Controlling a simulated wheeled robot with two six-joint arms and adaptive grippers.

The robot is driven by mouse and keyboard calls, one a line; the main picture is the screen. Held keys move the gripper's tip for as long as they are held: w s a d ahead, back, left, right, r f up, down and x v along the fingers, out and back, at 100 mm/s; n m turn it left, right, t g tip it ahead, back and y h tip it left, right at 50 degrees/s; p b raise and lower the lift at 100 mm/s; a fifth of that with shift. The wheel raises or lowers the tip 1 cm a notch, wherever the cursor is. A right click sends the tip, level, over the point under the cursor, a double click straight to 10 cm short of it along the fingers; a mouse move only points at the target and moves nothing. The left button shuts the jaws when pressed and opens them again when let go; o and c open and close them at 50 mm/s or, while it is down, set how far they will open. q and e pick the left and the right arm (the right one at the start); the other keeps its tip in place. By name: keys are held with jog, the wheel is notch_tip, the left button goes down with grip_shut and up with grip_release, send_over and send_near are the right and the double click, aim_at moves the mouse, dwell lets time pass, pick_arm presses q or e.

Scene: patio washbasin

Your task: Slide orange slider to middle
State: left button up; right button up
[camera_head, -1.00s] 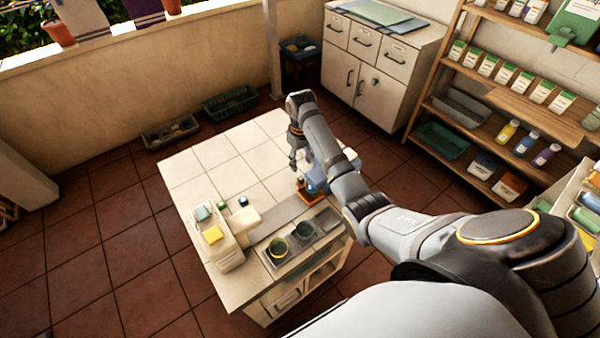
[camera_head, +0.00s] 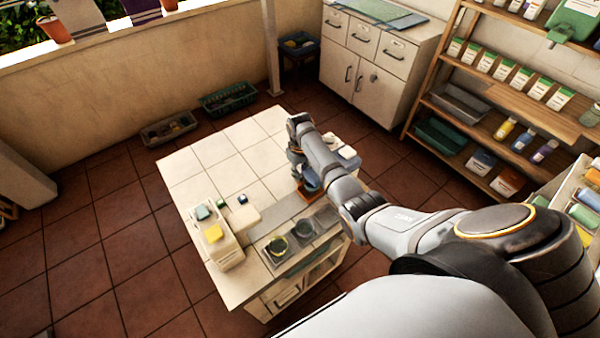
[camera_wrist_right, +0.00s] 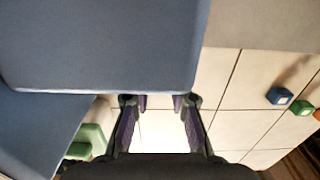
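I cannot make out the orange slider for certain. In the head view, a small orange-brown part (camera_head: 309,191) shows low beside a blue thing, partly hidden by my right arm. In the right wrist view, a sliver of orange (camera_wrist_right: 318,115) shows at the right edge, beside a green cube (camera_wrist_right: 301,108) and a blue cube (camera_wrist_right: 279,96). My right gripper (camera_wrist_right: 159,102) is open, with bare pale tile between its fingers. A large blue surface (camera_wrist_right: 100,45) lies just ahead of the fingertips; contact cannot be told. In the head view, the right gripper's fingers are mostly hidden. My left gripper is out of view.
The tiled worktop (camera_head: 230,170) has free room at its back left. Dark pots (camera_head: 277,247) stand at the front. Wooden shelves (camera_head: 510,85) and a cabinet (camera_head: 362,70) are behind.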

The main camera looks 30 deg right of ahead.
grip_shut()
jog(key=shift+a+r, duration=0.1)
jog(key=a+p, duration=0.2)
jog(key=a, duration=0.1)
jog(key=a+p, duration=0.1)
jog(key=a, duration=0.1)
jog(key=shift+s+a+r+p, duration=0.15)
jog(key=shift+s+r+p, duration=0.15)
jog(key=shift+s, duration=0.1)
jog(key=a, duration=0.1)
jog(key=a+p, duration=0.1)
jog(key=a, duration=0.3)
jog(key=shift+s+f, duration=0.25)
jog(key=shift+s, duration=0.05)
jog(key=shift+a+f, duration=0.1)
jog(key=shift+a, duration=0.15)
jog(key=o, duration=0.8)
grip_release()
jog(key=shift+c, duration=0.2)
